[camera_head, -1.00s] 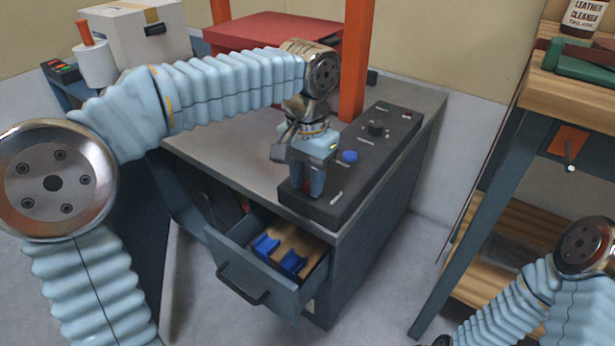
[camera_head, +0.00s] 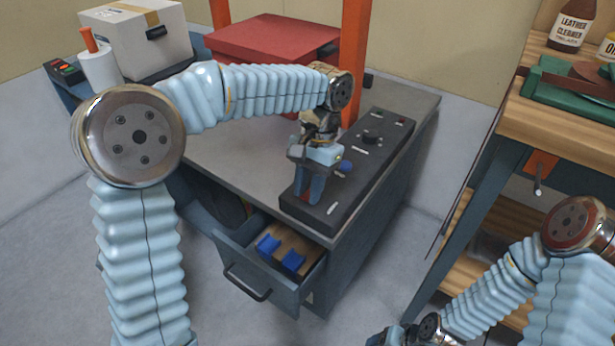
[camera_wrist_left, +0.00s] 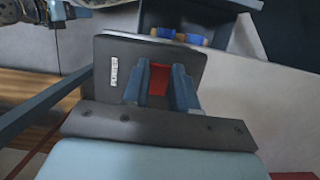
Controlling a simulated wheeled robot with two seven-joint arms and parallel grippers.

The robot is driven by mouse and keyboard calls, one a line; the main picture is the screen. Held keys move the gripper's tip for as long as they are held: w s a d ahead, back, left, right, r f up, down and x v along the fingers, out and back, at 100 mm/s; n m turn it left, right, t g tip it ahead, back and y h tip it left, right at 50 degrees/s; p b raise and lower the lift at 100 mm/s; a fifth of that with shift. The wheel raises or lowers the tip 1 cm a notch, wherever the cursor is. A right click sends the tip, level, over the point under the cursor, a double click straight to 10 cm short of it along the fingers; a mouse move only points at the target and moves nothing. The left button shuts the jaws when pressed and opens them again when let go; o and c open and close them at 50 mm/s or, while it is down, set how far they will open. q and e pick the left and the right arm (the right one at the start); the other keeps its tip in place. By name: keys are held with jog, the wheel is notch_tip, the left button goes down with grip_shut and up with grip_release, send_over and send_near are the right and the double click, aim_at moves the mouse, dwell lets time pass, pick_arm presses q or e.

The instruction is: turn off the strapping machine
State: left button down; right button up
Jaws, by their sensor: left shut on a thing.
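The strapping machine has a grey top (camera_head: 240,165) and a long dark control panel (camera_head: 340,190) along its right side. My left gripper (camera_head: 308,198) points down at the near end of this panel. In the left wrist view, its two fingers are shut on a red power switch (camera_wrist_left: 158,80), beside a white POWER label (camera_wrist_left: 113,72). A blue button (camera_head: 344,167) and a black knob (camera_head: 372,136) sit farther along the panel. My right gripper (camera_head: 385,338) is only partly in view at the bottom edge, its fingers unclear.
An open drawer (camera_head: 248,278) with blue and tan items juts out below the panel. Orange posts (camera_head: 354,60) and a red box (camera_head: 270,38) stand at the back. A wooden workbench (camera_head: 560,125) with bottles is on the right. Open floor lies in front.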

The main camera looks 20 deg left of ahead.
pick_arm(q)
jog(key=c, duration=0.9)
grip_release()
jog(key=p+v, duration=0.2)
jog(key=v, duration=1.2)
jog(key=shift+s+f, duration=0.1)
